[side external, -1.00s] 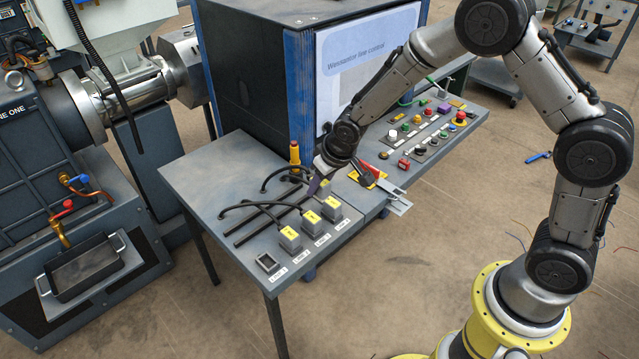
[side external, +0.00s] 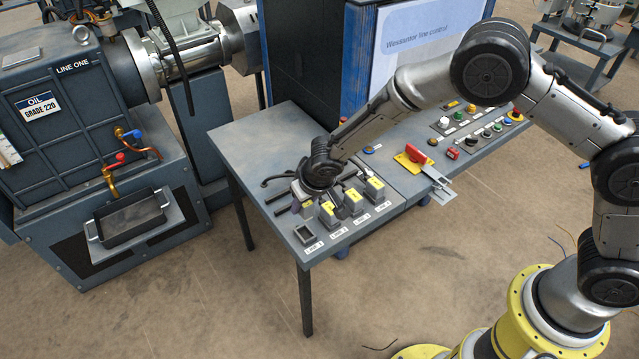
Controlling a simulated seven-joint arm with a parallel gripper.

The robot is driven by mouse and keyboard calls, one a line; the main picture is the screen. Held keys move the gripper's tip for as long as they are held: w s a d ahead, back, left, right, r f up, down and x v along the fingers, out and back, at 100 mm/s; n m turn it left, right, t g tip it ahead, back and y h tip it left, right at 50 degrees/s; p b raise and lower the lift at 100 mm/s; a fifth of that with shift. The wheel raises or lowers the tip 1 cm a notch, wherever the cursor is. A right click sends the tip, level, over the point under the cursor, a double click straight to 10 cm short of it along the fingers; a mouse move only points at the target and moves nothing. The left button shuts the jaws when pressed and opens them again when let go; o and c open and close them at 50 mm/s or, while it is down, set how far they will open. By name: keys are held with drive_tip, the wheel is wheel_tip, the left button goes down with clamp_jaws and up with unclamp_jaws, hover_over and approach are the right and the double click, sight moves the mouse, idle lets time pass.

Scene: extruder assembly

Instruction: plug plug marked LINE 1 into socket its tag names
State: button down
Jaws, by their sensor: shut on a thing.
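My gripper (side external: 304,199) points down over the table and is shut on a grey plug (side external: 306,211) with a yellow tag. The tag's print is too small to read. The held plug is just behind the empty socket (side external: 305,234) at the row's near-left end; its height above the table is hard to tell. Three other grey plugs with yellow tags stand in the row: one (side external: 328,214) beside the empty socket, a middle one (side external: 353,201) and a far-right one (side external: 375,189). White labels lie before the row, their numbers unclear.
The grey table (side external: 255,150) has free room at its left. Dark cables and bars lie behind the row. A red switch on a yellow plate (side external: 413,154), a metal bracket (side external: 440,180) and a button panel (side external: 470,125) are to the right. A cabinet (side external: 300,60) stands behind.

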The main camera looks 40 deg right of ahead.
drive_tip(key=shift+a, duration=0.2)
drive_tip(key=shift+f, duration=2.9)
drive_tip(key=shift+f, duration=0.95)
idle(0.4)
drive_tip(key=shift+r, duration=0.6)
drive_tip(key=shift+f, duration=0.6)
idle(0.4)
drive_tip(key=shift+s+d+f, duration=0.15)
drive_tip(key=shift+s+f, duration=0.05)
drive_tip(key=shift+f, duration=0.05)
idle(1.4)
